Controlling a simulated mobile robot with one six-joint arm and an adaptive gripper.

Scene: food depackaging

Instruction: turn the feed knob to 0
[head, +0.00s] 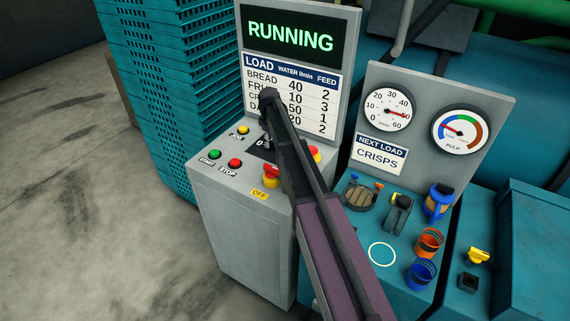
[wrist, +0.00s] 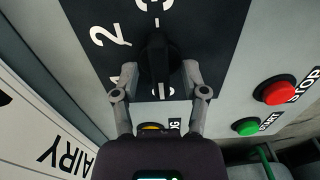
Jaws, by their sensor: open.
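The feed knob (wrist: 156,62) is a black knob on a dark dial plate in the wrist view. White numbers ring it; a 2 is readable at its upper left, and others are partly cut off or hidden. My gripper (wrist: 158,74) is open, with one finger on each side of the knob; I cannot tell whether they touch it. In the head view my gripper (head: 267,138) is over the control cabinet (head: 235,225) and hides most of the knob. A 0 shows beside it there. The knob's exact setting is unclear.
The display (head: 290,36) reads RUNNING above a load table (head: 292,90). Near the knob are a green START button (head: 214,154), a red STOP button (head: 235,163) and a red-on-yellow switch (head: 272,176) by an OFF label. Gauges (head: 388,107) and small items stand right.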

